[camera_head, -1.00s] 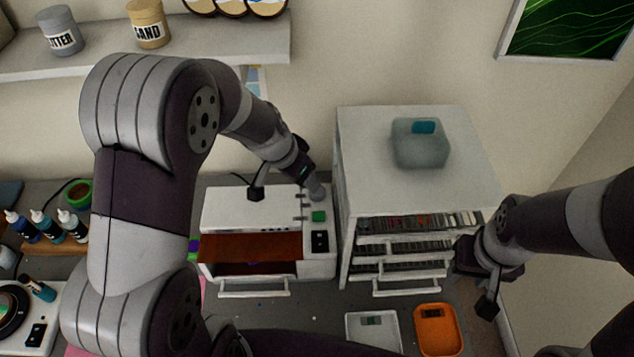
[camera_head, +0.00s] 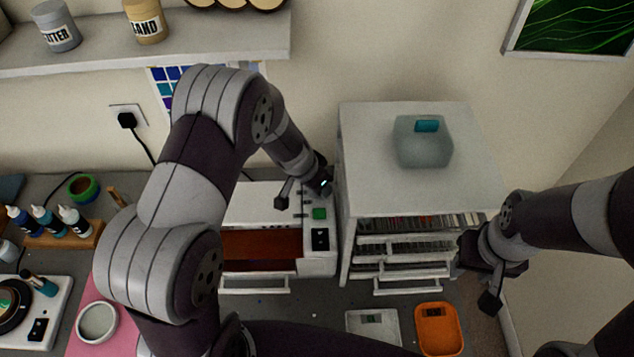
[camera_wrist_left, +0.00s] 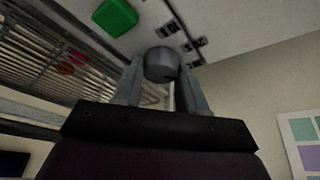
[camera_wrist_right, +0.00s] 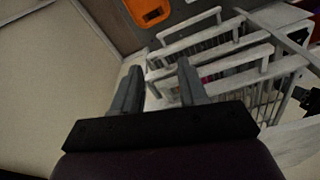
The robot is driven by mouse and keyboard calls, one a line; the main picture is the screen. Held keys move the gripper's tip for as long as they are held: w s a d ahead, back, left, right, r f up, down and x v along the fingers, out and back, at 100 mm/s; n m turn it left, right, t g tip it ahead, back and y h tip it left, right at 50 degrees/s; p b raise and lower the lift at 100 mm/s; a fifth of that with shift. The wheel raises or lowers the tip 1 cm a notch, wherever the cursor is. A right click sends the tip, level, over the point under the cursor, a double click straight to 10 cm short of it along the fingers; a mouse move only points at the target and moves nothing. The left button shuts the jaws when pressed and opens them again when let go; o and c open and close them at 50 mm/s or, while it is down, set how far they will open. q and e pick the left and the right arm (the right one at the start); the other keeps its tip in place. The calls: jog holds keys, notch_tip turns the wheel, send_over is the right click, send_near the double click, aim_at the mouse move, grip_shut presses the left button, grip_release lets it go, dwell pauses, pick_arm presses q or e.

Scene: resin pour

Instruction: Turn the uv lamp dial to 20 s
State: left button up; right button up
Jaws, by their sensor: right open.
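The white uv lamp (camera_head: 318,262) stands on the bench with its amber window (camera_head: 262,245), green button (camera_head: 320,213) and black switch panel. Its round grey dial (camera_wrist_left: 161,64) shows in the left wrist view, between and just beyond my left fingertips. My left gripper (camera_wrist_left: 160,75) looks open around the dial; I cannot tell whether the fingers touch it. In the head view my left wrist covers the dial, and its setting cannot be read. My right gripper (camera_wrist_right: 160,70) is open and empty, at the right of the drawer cabinet (camera_head: 400,190).
The cabinet, with a translucent container (camera_head: 422,145) on top, stands close to the lamp's right side. A white tray (camera_head: 374,326) and an orange tray (camera_head: 438,325) lie in front. Bottles (camera_head: 45,220) and a pink mat (camera_head: 95,290) are at left.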

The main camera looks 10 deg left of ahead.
pick_arm(q)
jog(key=shift+n, duration=0.4)
jog(key=shift+r, duration=0.1)
jog(key=shift+r+n+y+p, duration=0.15)
jog(key=shift+n+y+p, duration=0.35)
jog(key=shift+n+p, duration=0.45)
jog(key=n+y+p, duration=0.1)
jog(key=n+p, duration=0.1)
jog(key=p, duration=0.1)
jog(key=n+p, duration=0.2)
jog(key=p, duration=0.1)
jog(key=shift+s+d+r+n+t+y+p, duration=0.1)
jog(key=shift+d+n+t+y+p, duration=0.05)
jog(key=shift+n+t+y+p, duration=0.2)
jog(key=shift+f+n+y+p, duration=0.35)
jog(key=shift+n+p, duration=0.45)
jog(key=shift+p, duration=0.4)
